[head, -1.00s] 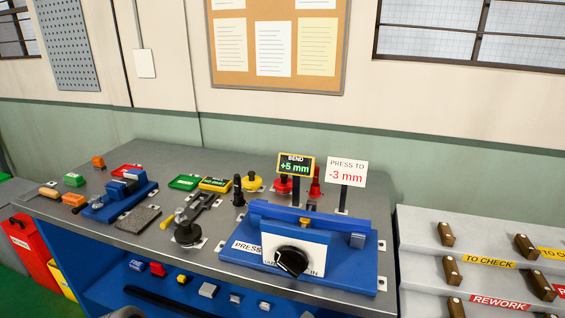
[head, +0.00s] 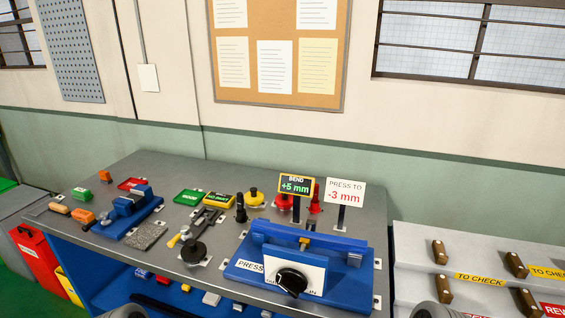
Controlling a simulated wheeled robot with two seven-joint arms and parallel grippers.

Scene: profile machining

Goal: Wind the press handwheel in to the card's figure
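The blue press (head: 340,291) stands at the front right of the grey workbench. Its black handwheel (head: 291,281) sits on a white dial plate, with a pointer lying toward the lower right; the plate's lettering is too small to read surely. The display (head: 296,185) behind the press reads BEND +5 mm. The white card (head: 345,193) beside it reads PRESS TO -3 mm. Grey rounded parts of my arms show at the bottom edge, left and right. Neither gripper's fingers show, and nothing of mine touches the handwheel.
A blue vise (head: 130,208), a grey mat (head: 146,236), a black-knobbed tool (head: 194,252) and small colored trays cover the bench's left and middle. A sloped rack (head: 408,262) with TO CHECK labels stands at the right. A red bin (head: 38,262) stands at the left.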

